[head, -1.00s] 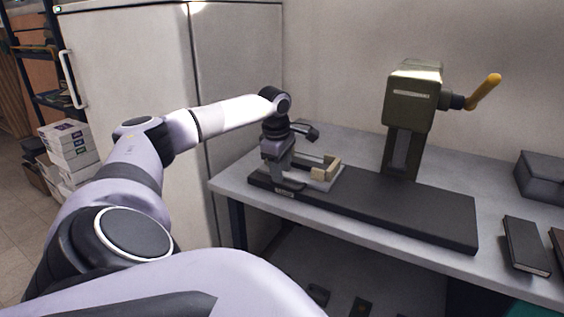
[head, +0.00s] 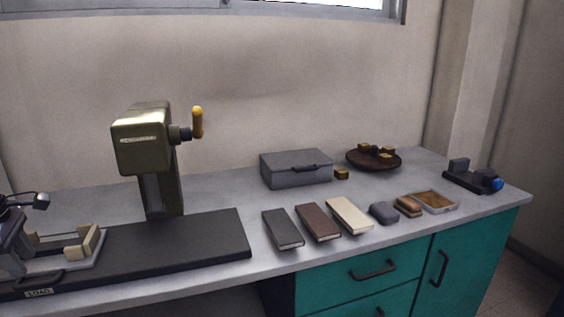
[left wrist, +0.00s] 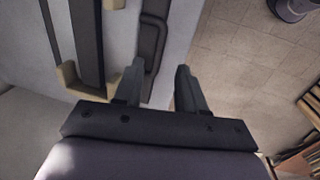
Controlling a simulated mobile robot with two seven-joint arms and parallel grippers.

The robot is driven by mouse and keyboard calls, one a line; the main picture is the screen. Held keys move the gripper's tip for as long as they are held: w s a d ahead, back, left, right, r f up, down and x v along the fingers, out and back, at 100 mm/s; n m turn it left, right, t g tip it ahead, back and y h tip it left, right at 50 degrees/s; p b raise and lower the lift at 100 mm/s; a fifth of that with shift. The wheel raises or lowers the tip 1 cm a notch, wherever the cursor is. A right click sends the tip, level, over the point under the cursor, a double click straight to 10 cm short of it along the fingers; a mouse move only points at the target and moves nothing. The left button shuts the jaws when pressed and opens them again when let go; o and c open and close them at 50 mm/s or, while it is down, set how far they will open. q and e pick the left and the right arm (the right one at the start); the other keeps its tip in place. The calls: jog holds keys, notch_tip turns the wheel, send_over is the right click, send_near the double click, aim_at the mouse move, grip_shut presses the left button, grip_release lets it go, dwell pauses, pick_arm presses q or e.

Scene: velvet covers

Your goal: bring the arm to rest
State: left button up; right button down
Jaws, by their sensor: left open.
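My left gripper (head: 12,245) is cut off at the left edge of the head view, beside the grey sliding tray (head: 98,262) of the press. In the left wrist view my left gripper (left wrist: 158,75) is open, its two dark fingers apart. The tray's dark bar handle (left wrist: 153,45) shows just beyond and between the fingertips; I cannot tell whether they touch it. Tan blocks (left wrist: 72,82) of the tray holder stand left of the fingers, with a dark strip (left wrist: 88,40) between them. My right gripper is not in view.
The olive press (head: 145,140) with a yellow crank handle (head: 197,122) stands on a black base (head: 200,240). Three covers or books (head: 318,222), a grey box (head: 296,168), a brown bowl (head: 373,160) and small pads lie right.

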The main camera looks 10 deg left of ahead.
pick_arm(q)
jog(key=w+d+f+h, duration=0.1)
jog(key=w+d+f, duration=0.1)
jog(key=d, duration=0.2)
jog(key=w+d+f+t+h, duration=0.1)
jog(key=d+f+h, duration=0.1)
jog(key=d, duration=0.3)
jog(key=w+d+f+h+p, duration=0.1)
jog(key=w+d+f, duration=0.1)
jog(key=d, duration=0.2)
jog(key=shift+w+d+f, duration=0.15)
jog(key=shift+w+d, duration=0.15)
jog(key=shift+d, duration=0.05)
jog(key=d+f+n+t+h+p, duration=0.1)
jog(key=d+n+t+h, duration=0.35)
jog(key=d, duration=0.95)
jog(key=d+f+n+t+h+p, duration=0.2)
jog(key=d+n+h, duration=0.5)
jog(key=d, duration=0.6)
jog(key=s+f+n+y+p, duration=0.1)
jog(key=s+f+n+y, duration=0.5)
jog(key=n, duration=1.1)
jog(key=s+d+f+n+t+y+p, duration=0.1)
jog(key=s+f+n+y, duration=0.5)
jog(key=s+n, duration=0.4)
jog(key=n, duration=0.6)
jog(key=shift+f+n, duration=0.15)
jog(key=shift+n, duration=0.2)
jog(key=shift+s+y, duration=0.1)
jog(key=shift+y, duration=0.15)
